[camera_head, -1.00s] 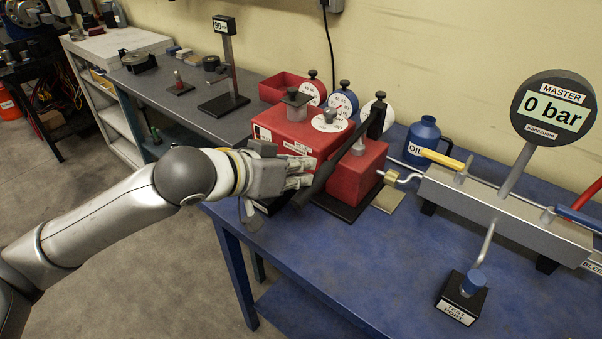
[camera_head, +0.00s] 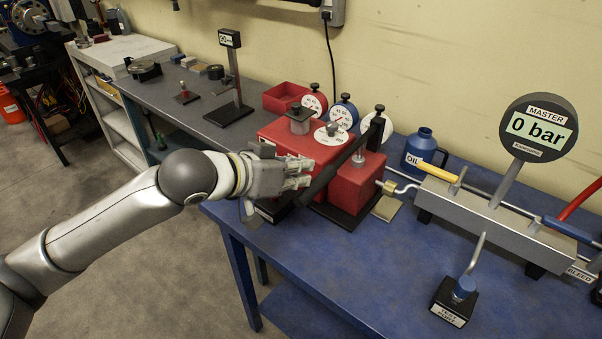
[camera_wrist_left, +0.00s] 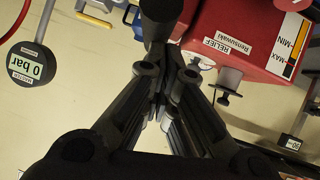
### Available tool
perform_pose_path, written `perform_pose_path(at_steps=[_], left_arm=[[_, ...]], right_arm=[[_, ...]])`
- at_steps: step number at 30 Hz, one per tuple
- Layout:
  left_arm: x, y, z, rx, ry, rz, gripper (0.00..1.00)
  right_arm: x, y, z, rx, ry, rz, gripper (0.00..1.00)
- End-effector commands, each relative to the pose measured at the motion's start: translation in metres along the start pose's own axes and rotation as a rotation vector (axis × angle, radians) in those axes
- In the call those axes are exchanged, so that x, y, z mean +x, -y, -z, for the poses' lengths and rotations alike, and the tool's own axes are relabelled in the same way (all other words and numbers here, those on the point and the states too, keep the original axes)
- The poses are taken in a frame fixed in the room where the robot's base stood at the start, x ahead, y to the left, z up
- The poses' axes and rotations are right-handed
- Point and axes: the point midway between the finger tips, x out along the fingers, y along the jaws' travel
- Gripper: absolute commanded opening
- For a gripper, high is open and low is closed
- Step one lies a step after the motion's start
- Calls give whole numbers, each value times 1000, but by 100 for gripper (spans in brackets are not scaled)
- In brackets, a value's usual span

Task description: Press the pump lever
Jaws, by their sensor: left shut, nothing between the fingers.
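The red pump block (camera_head: 357,185) stands on the blue bench, beside a red tank (camera_head: 285,140). The black pump lever (camera_head: 335,172) slants from the pump's upper right down toward the bench front. My left gripper (camera_head: 306,174) is shut and empty, with its fingertips close beside the lever's lower part. In the left wrist view the lever's thick dark end (camera_wrist_left: 160,22) lies just beyond the fingertips (camera_wrist_left: 166,72). I cannot tell whether they touch. The master gauge (camera_head: 538,128) reads 0 bar. My right gripper is not in view.
A blue oil can (camera_head: 419,152) stands behind the grey manifold (camera_head: 480,215), which has yellow, blue and red handles. A black test port block (camera_head: 453,300) sits in front. Round dials and a red bin (camera_head: 285,96) are behind the tank. The blue bench front is clear.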

Motion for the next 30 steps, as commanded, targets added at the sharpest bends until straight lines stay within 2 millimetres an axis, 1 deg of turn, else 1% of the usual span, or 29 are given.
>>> perform_pose_path(at_steps=[3, 6, 9, 12, 15, 18, 30], left_arm=[[-30, 1, 1, 5, -6, 3, 0], [-53, 1, 3, 5, -6, 3, 0], [-73, 0, 6, 3, -7, 3, 0], [-87, 0, 7, 3, -8, 3, 0], [-96, -1, 8, 2, -8, 1, 0], [-100, -1, 9, 2, -7, -1, 0], [-101, -1, 9, 2, -8, -1, 0]], right_arm=[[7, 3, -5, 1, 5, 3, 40], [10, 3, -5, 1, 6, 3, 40], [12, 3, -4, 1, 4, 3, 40], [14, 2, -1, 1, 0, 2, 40], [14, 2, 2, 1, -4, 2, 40], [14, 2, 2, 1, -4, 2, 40], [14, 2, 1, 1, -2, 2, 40]])
